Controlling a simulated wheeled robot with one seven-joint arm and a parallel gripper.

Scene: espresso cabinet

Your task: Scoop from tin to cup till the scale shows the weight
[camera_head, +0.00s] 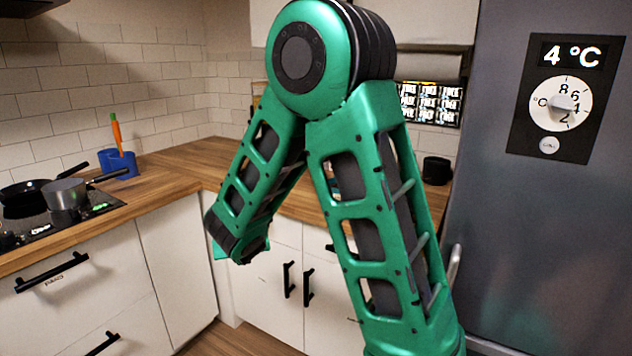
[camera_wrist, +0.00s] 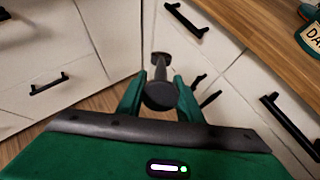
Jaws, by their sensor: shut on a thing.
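In the wrist view my gripper (camera_wrist: 159,90) is shut on a dark tool (camera_wrist: 160,97), which has a round near end, a narrow shaft and a smaller far end. It may be the scoop; its bowl and any contents cannot be made out. The gripper is in the air in front of the white cabinet fronts. In the head view my arm hides the gripper and part of the worktop. I cannot identify the tin, the cup or the scale in either view. A black round container (camera_head: 437,170) stands on the worktop beside the fridge.
The wooden worktop (camera_head: 170,172) forms a corner. A hob with a pan (camera_head: 40,190) and a pot (camera_head: 66,196) is at left, near a blue holder (camera_head: 119,163). The fridge (camera_head: 540,230) stands at right. A green lettered object (camera_wrist: 311,32) is on the worktop.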

